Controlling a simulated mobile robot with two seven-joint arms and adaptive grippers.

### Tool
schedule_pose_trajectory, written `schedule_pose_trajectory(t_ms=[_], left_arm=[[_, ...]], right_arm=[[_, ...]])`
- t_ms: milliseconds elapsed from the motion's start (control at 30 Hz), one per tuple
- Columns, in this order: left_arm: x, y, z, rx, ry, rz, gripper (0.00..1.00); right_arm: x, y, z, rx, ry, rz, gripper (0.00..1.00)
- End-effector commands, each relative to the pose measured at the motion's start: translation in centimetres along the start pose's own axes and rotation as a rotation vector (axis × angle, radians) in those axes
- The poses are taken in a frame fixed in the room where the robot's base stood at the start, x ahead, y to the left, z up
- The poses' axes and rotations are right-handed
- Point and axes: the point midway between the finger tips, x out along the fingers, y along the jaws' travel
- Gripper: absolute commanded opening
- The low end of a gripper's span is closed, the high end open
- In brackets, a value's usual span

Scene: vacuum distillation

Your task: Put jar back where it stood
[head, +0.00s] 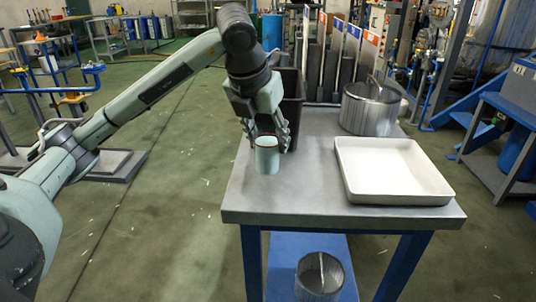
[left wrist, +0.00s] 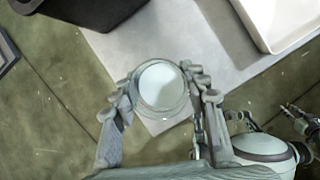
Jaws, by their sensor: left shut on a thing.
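The jar (head: 266,157) is a small pale cylinder with a dark band near its top. My left gripper (head: 268,138) reaches down from above and is shut on the jar, which is upright. In the left wrist view the round top of the jar (left wrist: 160,87) sits between the two fingers of the left gripper (left wrist: 162,92). The jar is over the left part of the grey table top (head: 300,205). I cannot tell whether its base touches the table.
A white tray (head: 390,172) lies on the table's right side. A metal pot (head: 370,108) stands behind it, and a dark bin (head: 291,100) is behind my left gripper. A mesh basket (head: 319,275) is on the blue lower shelf. The table's front middle is clear.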

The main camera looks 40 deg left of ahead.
Motion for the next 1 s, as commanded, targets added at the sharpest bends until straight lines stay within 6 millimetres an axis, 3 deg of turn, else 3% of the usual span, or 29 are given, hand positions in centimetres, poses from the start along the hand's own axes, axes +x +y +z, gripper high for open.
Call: schedule_pose_trajectory(t_ms=[233, 667, 700, 867, 1000], left_arm=[[3.1, 0.0, -1.5, 0.002, 0.004, 0.001, 0.06], [3.6, -0.1, -1.7, 0.001, 0.000, -0.001, 0.06], [3.6, -0.1, -1.7, 0.002, 0.001, -0.001, 0.45], [3.6, -0.1, -1.7, 0.001, 0.001, -0.001, 0.65], [3.6, -0.1, -1.7, 0.001, 0.001, -0.001, 0.65]], right_arm=[[0.0, -0.1, 0.0, 0.000, 0.000, -0.001, 0.30], [0.2, -0.1, 0.1, -0.001, -0.005, 0.000, 0.30], [0.0, -0.1, 0.1, -0.001, -0.007, 0.001, 0.30], [-0.6, 0.0, -0.5, -0.001, 0.007, 0.001, 0.30], [-0.6, 0.0, -0.5, 0.000, 0.009, 0.001, 0.30]])
